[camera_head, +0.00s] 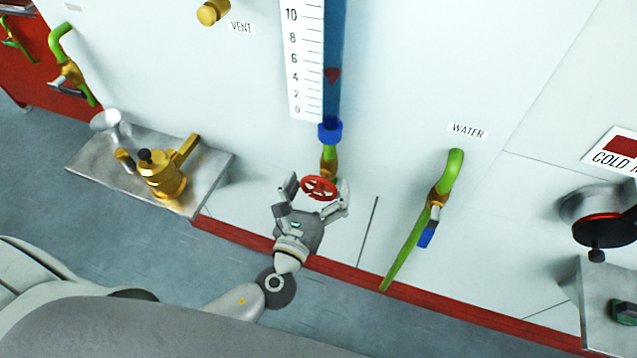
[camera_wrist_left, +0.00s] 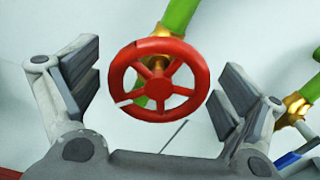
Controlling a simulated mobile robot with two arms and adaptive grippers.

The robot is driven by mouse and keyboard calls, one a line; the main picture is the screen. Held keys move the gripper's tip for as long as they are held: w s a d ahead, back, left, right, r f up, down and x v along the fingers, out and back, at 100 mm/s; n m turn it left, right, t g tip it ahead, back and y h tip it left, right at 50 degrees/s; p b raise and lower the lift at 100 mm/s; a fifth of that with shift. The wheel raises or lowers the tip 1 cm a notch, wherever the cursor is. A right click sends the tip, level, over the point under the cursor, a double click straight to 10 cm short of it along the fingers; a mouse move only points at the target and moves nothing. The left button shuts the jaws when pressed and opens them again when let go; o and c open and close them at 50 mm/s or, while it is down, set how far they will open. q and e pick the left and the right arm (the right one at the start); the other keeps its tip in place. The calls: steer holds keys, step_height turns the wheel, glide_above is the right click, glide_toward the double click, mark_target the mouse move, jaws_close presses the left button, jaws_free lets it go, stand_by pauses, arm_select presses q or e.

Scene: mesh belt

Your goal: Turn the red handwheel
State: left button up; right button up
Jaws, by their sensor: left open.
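The red handwheel (camera_head: 319,188) sits on a brass valve below the blue gauge tube, low on the white wall. In the left wrist view the red handwheel (camera_wrist_left: 158,79) shows face-on with its spokes, and a green pipe rises behind it. My left gripper (camera_head: 316,188) is open, with one finger on each side of the wheel. In the left wrist view the fingers of my left gripper (camera_wrist_left: 157,85) stand apart, with visible gaps to the rim on both sides. My right gripper is not in view.
A green pipe with a blue-handled valve (camera_head: 428,235) stands right of the wheel under the WATER label. A metal shelf (camera_head: 205,180) with a brass pot (camera_head: 160,175) juts out on the left. Black and red fittings (camera_head: 600,228) are at far right.

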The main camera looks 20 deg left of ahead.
arm_select(q)
steer(key=c, duration=1)
